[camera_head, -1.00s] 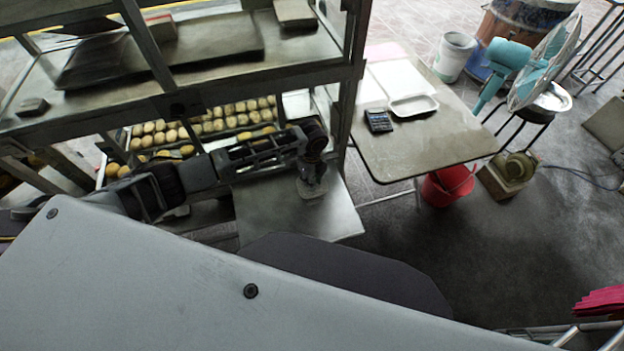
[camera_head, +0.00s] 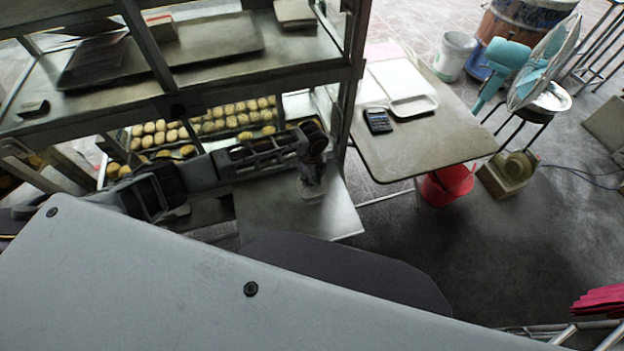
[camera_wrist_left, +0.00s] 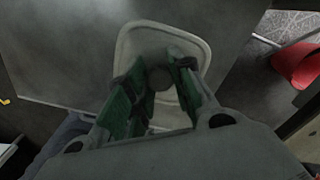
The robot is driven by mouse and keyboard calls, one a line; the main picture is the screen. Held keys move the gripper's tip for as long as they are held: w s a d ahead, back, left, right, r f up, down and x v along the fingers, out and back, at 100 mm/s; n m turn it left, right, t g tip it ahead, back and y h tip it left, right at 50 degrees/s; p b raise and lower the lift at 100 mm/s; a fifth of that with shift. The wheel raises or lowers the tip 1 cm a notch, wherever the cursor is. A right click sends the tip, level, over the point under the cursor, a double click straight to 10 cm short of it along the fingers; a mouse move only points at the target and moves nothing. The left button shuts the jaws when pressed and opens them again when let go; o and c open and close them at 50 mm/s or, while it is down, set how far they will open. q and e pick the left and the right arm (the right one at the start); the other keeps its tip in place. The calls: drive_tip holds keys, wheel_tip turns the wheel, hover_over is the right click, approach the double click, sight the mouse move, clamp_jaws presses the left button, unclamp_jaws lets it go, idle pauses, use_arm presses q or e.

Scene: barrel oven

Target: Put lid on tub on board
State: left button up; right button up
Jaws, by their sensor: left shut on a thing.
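A pale, rounded rectangular lid (camera_wrist_left: 190,45) with a dark round knob (camera_wrist_left: 160,78) fills the middle of the left wrist view. My left gripper (camera_wrist_left: 158,92), with green finger pads, is shut on the lid at its knob. In the head view the left gripper (camera_head: 313,180) points down over the grey board (camera_head: 275,215), and the lid's pale edge (camera_head: 308,196) shows beneath it. The board also shows in the left wrist view (camera_wrist_left: 60,50). The tub cannot be made out under the lid, so I cannot tell whether they touch. My right gripper is not in view.
A metal rack (camera_head: 200,85) with trays of buns (camera_head: 225,118) stands behind and left of the arm. To the right is a table (camera_head: 425,145) with a calculator (camera_head: 377,120) and a white tray (camera_head: 413,106). A red bucket (camera_head: 447,184) stands below it.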

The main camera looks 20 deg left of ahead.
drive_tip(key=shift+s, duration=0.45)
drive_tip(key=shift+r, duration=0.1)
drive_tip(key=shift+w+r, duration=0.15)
use_arm(q)
drive_tip(key=shift+p, duration=0.35)
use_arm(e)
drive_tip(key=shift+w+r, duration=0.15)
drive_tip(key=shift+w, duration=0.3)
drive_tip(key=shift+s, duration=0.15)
use_arm(q)
drive_tip(key=o, duration=0.9)
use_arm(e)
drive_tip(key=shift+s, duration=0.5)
